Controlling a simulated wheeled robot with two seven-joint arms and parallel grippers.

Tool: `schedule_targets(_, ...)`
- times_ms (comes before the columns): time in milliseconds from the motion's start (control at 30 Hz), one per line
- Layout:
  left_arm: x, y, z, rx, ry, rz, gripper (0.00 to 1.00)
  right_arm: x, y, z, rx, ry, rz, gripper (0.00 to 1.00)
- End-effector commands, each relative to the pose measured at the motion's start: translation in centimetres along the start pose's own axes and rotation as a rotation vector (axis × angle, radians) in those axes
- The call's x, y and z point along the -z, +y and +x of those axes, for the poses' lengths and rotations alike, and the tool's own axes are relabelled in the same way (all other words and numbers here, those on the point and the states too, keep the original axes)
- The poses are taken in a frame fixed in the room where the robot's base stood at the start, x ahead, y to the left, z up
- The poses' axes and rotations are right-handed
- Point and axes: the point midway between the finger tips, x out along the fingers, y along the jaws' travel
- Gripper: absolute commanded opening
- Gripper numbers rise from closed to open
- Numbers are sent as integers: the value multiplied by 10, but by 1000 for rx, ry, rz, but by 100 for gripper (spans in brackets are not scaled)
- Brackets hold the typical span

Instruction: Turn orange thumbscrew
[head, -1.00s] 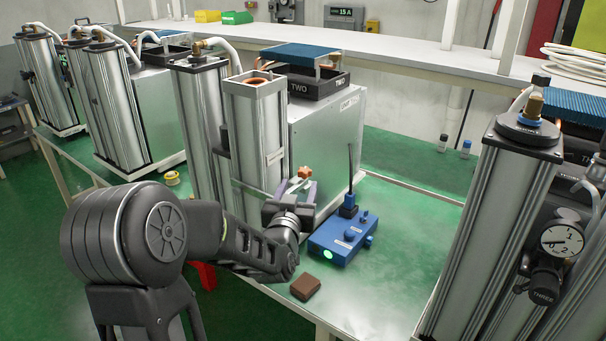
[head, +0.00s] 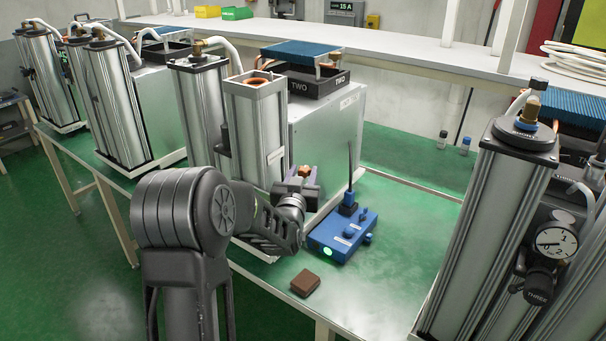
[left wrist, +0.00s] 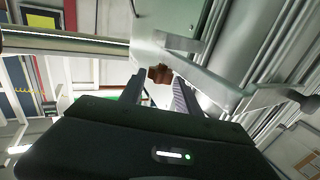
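The orange thumbscrew (head: 304,171) is at the lower front of the middle column unit, low beside the tall silver column. In the left wrist view the thumbscrew (left wrist: 160,74) shows brownish-orange between the two fingertips. My left gripper (head: 298,183) is right at the thumbscrew and partly covers it in the head view. Its fingers (left wrist: 160,88) are apart, one on each side of the thumbscrew, with a small gap seeming to show. I cannot tell whether either finger touches it. My right gripper is not in view.
A blue box (head: 342,235) with a green light and an antenna stands just right of my left gripper. A brown block (head: 305,283) lies near the bench's front edge. Silver columns (head: 255,130) rise behind the gripper. Green bench top (head: 385,275) is clear on the right.

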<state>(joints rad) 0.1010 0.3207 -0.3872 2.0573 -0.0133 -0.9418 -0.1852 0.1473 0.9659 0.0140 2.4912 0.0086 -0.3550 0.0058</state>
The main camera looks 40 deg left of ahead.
Motion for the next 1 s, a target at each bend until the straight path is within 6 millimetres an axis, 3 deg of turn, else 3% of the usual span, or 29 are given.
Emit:
schedule_targets(467, 0, 0, 0, 0, 0, 0, 0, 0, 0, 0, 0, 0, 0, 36)
schedule_targets(1000, 0, 4, 0, 70, 0, -2, 0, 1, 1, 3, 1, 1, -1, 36)
